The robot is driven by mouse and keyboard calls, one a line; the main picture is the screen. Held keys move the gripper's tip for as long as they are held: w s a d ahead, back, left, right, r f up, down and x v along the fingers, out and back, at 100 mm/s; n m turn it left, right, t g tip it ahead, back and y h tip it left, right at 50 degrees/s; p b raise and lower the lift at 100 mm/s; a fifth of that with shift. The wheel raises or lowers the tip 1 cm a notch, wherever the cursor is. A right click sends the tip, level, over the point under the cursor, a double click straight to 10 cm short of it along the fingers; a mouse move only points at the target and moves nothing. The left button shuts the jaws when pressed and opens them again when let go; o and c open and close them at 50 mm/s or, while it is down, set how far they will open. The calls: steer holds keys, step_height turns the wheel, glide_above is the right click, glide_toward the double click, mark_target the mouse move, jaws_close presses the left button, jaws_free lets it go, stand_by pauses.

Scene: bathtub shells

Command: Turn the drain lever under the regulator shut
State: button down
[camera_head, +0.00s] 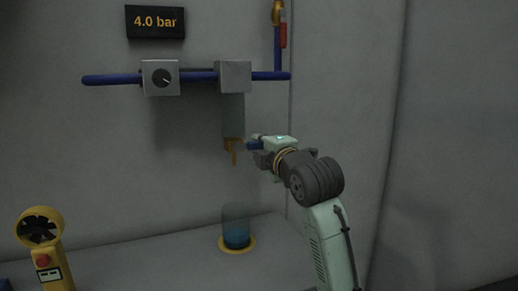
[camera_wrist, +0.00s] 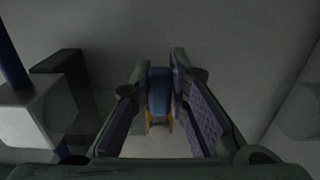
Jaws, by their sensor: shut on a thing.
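The regulator (camera_head: 233,76) is a grey box on a blue pipe, with a clear bowl (camera_head: 233,113) below it. An orange drain fitting (camera_head: 233,146) hangs under the bowl. The blue drain lever (camera_wrist: 159,90) sticks out sideways to the right of the fitting. My gripper (camera_head: 255,145) reaches in from the right and is shut on the lever. In the wrist view the lever sits between the two fingers, with a bit of yellow fitting (camera_wrist: 170,122) below it. The fingers hide part of the lever, so its exact angle is unclear.
A clear cup (camera_head: 237,230) with blue liquid stands on a yellow ring below the drain. A dial box (camera_head: 160,77) and a "4.0 bar" display (camera_head: 156,22) are at upper left. A red-handled valve (camera_head: 282,30) is above. A yellow fan device (camera_head: 43,250) stands lower left.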

steer(key=shift+r, duration=0.1)
stand_by(0.3)
steer(key=c, duration=1.5)
jaws_free()
steer(key=shift+s, duration=0.1)
steer(key=v, duration=1.2)
